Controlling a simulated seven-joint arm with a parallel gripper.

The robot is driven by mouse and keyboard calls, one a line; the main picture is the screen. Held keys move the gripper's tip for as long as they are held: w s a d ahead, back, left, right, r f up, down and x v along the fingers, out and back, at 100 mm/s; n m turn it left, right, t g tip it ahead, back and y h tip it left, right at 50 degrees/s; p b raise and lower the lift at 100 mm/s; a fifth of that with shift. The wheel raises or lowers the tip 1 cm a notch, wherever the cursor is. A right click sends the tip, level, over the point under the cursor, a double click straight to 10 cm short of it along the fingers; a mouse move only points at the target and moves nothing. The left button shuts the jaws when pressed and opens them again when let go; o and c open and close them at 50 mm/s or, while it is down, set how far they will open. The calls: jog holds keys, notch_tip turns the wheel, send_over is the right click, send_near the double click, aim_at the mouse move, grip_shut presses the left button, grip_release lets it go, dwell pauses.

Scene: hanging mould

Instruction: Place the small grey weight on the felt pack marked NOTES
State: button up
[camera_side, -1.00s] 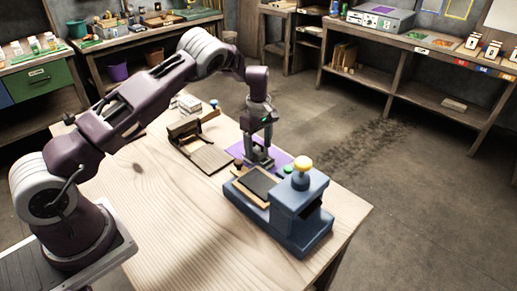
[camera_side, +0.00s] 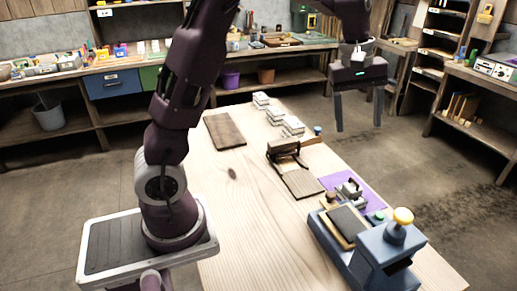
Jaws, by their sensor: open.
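My gripper (camera_side: 358,127) is raised at the upper right, pointing down, with its two fingers apart and nothing between them. It is well above and behind the table's right side. A small grey metallic object (camera_side: 349,190), possibly the weight, is on the purple mat (camera_side: 368,196); its exact shape is too small to tell. Several small pale stacks (camera_side: 292,126) stand in a row along the table's far part. They may be the packs, but no NOTES marking can be read.
A wooden hinged frame (camera_side: 290,165) lies left of the mat, and a brown board (camera_side: 225,132) farther left. The left-middle tabletop is bare.

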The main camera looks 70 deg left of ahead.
jog(key=s+d+r+m+t, duration=0.1)
jog(key=s+d+r+m, duration=0.15)
jog(key=s, duration=0.45)
jog(key=s+d+r+m+t, duration=0.1)
jog(key=s+d+r+m, duration=0.1)
jog(key=s+r+m, duration=0.3)
jog(key=s+d+f+m, duration=0.1)
jog(key=s+f+m, duration=0.1)
jog(key=s, duration=0.6)
jog(key=s+d+f+m+t+y, duration=0.1)
jog(key=s+f+m, duration=0.1)
jog(key=s, duration=0.6)
jog(key=shift+s+d+f+m+t, duration=0.2)
jog(key=shift+d+f+m+t, duration=0.15)
jog(key=shift+m, duration=0.4)
